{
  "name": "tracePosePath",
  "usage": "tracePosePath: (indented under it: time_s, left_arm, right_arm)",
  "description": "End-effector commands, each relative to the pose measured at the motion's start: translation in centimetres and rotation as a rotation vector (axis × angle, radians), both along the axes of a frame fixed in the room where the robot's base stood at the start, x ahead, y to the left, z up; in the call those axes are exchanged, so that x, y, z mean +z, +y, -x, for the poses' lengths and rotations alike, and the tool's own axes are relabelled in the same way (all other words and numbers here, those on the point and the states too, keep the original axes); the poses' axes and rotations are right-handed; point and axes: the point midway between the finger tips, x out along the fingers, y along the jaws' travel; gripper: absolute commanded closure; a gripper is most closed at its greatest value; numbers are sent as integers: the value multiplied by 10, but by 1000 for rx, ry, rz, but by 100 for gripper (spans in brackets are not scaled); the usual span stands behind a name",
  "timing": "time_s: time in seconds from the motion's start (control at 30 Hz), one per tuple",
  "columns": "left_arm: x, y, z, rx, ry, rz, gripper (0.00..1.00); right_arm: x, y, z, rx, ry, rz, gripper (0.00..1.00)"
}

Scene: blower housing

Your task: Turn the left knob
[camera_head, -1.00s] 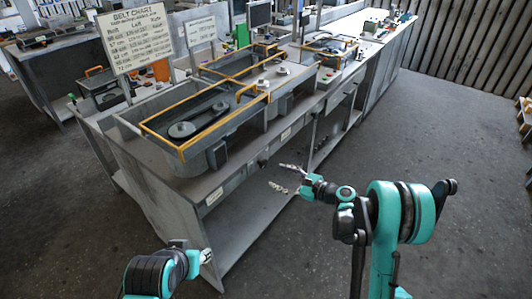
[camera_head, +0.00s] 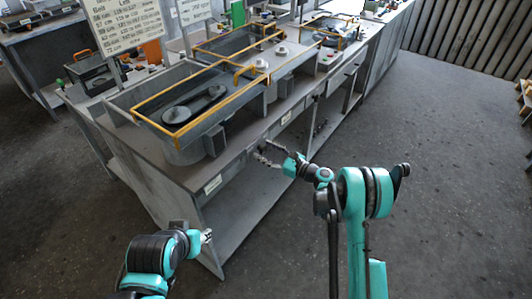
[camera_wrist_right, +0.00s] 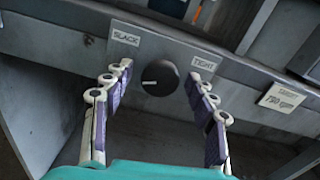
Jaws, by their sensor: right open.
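A round black knob (camera_wrist_right: 160,77) with a white pointer mark sits on the bench's front panel, between a SLACK label (camera_wrist_right: 126,38) and a TIGHT label (camera_wrist_right: 204,64). Its pointer faces left in the right wrist view. My right gripper (camera_wrist_right: 159,75) is open, with its fingers on either side of the knob in that view. I see no finger clearly touching it. In the head view, my right gripper (camera_head: 266,151) is at the bench front, and the knob is hard to make out there. My left gripper (camera_head: 207,236) is low near the bench's left front corner; its jaws are unclear.
The grey bench (camera_head: 130,150) carries an orange-railed blower housing (camera_head: 165,125) with a belt and pulleys. A speed label (camera_wrist_right: 282,98) is on the panel right of the knob. A lower shelf (camera_head: 235,205) lies beneath. The floor (camera_head: 450,180) at right is clear.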

Motion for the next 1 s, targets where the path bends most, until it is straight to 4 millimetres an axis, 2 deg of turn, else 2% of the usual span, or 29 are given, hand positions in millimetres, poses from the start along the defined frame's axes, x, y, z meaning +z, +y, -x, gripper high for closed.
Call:
tracePosePath:
  time_s: [0.2,0.27,0.4,0.73,1.0]
  left_arm:
    - [0,0,0,0,0,0,60]
    - [0,0,0,0,0,0,60]
    - [0,0,0,0,0,0,60]
    - [0,0,0,0,0,0,60]
    - [0,0,0,0,0,0,60]
  right_arm:
    - [1,0,0,0,0,0,43]
    - [1,0,0,0,0,0,56]
    - [0,0,0,0,-1,1,93]
    - [0,0,0,0,-19,14,93]
    - [0,0,0,0,-130,95,93]
